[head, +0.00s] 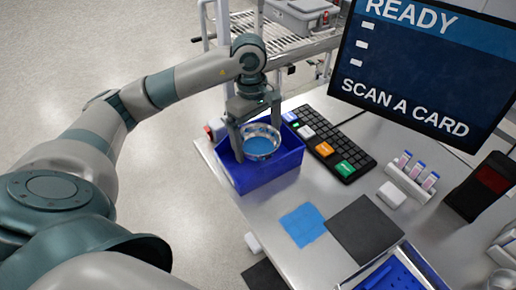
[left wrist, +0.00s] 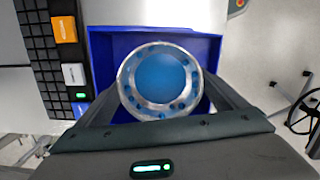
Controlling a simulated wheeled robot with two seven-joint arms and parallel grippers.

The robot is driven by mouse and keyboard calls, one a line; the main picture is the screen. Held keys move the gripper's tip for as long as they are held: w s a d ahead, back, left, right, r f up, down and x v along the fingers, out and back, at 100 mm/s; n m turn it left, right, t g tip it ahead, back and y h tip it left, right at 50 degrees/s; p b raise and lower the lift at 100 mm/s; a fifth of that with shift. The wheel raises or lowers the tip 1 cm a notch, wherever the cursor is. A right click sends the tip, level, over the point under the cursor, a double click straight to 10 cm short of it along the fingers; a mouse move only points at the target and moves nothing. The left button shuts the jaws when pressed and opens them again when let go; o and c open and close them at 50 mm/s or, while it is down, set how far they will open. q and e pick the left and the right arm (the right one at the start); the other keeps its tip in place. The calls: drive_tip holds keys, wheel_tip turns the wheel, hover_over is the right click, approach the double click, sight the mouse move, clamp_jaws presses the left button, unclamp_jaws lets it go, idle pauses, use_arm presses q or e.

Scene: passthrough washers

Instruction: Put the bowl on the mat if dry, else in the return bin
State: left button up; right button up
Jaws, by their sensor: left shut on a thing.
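My left gripper (head: 255,137) is shut on a metal bowl (head: 261,142). The bowl has a shiny rim with droplet-like dark blue spots around it and a blue inside; it also shows in the left wrist view (left wrist: 159,80). I cannot tell for sure whether the spots are water or holes. The bowl is over or inside the blue bin (head: 270,177), within its walls; whether it touches the floor is hidden. A dark square mat (head: 365,230) lies on the table to the right, with a blue cloth (head: 303,225) beside it. My right gripper is not in view.
A black keyboard (head: 335,148) with coloured keys lies right of the bin. A screen (head: 425,65) reads "READY, SCAN A CARD". A rack of tubes (head: 411,180), a white block (head: 391,194), a black card reader (head: 481,187) and a blue tray (head: 398,275) stand farther right.

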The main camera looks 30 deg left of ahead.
sight(258, 150)
use_arm(q)
drive_tip(key=shift+s+f+p, duration=0.1)
drive_tip(key=shift+f+p, duration=0.6)
drive_tip(key=shift+f, duration=1.35)
drive_tip(key=shift+f, duration=0.15)
drive_tip(key=o, duration=0.8)
drive_tip(key=shift+o, duration=0.2)
